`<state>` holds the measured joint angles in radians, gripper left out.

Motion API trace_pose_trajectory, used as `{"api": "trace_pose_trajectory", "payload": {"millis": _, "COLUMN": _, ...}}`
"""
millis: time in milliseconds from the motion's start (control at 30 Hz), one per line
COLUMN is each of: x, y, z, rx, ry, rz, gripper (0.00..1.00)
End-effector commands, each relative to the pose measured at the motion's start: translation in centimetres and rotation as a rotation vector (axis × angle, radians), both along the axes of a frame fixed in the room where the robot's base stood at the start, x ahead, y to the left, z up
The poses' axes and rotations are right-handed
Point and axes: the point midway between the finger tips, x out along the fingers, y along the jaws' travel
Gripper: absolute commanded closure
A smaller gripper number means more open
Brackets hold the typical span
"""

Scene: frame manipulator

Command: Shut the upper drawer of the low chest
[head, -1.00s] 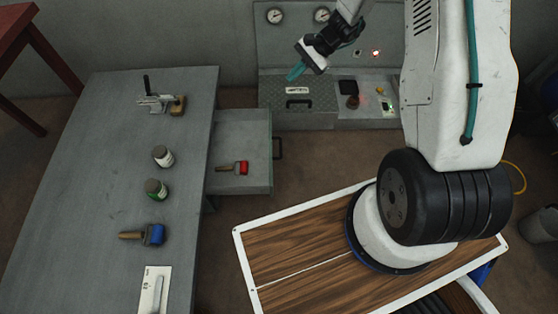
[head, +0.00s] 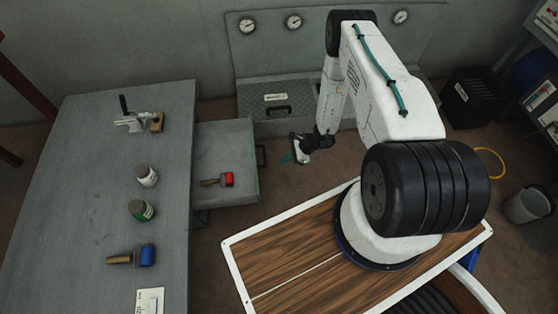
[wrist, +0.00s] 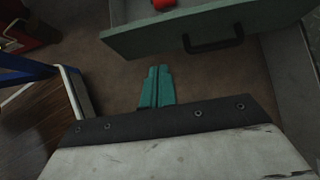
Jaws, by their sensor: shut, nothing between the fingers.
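The drawer (head: 236,190) stands pulled out from the right side of the grey chest (head: 85,200). A red-headed brush or roller (head: 228,179) lies inside it. Its dark handle (head: 261,156) is on the outer front face. In the wrist view the green drawer front (wrist: 155,36) and handle (wrist: 214,44) are near the top, with a red bit of the tool (wrist: 162,3) behind. My gripper (head: 287,158) is to the right of the handle, apart from it. Its teal fingers (wrist: 158,70) are together and empty, pointing toward the drawer front. No second drawer can be made out.
On the chest top are a clamp-like tool (head: 132,122), two jars (head: 147,176) (head: 141,210) and a blue roller (head: 147,255). A grey console with gauges (head: 300,100) stands at the back. My wooden-topped base is in front. Floor shows between the drawer and my gripper.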

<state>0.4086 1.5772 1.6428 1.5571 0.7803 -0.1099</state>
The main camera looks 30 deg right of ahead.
Motion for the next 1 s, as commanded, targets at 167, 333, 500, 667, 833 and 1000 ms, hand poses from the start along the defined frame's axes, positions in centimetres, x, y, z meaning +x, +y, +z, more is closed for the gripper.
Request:
{"api": "trace_pose_trajectory", "payload": {"millis": 167, "x": 0.7, "y": 2.7, "z": -2.8, "rx": 0.001, "ry": 0.000, "rz": 0.006, "gripper": 1.00}}
{"api": "trace_pose_trajectory", "payload": {"millis": 333, "x": 1.5, "y": 5.2, "z": -5.3, "rx": 0.001, "ry": 0.000, "rz": 0.006, "gripper": 1.00}}
{"api": "trace_pose_trajectory", "payload": {"millis": 500, "x": 2.5, "y": 7.6, "z": -5.6, "rx": 0.000, "ry": -0.002, "rz": 0.006, "gripper": 1.00}}
{"api": "trace_pose_trajectory", "payload": {"millis": 667, "x": 2.9, "y": 8.9, "z": -5.6, "rx": 0.001, "ry": -0.002, "rz": 0.004, "gripper": 1.00}}
{"api": "trace_pose_trajectory", "payload": {"millis": 833, "x": 3.0, "y": 9.3, "z": -5.6, "rx": 0.001, "ry": -0.002, "rz": 0.003, "gripper": 1.00}}
{"api": "trace_pose_trajectory", "payload": {"millis": 1000, "x": 3.0, "y": 9.3, "z": -5.6, "rx": 0.001, "ry": -0.002, "rz": 0.003, "gripper": 1.00}}
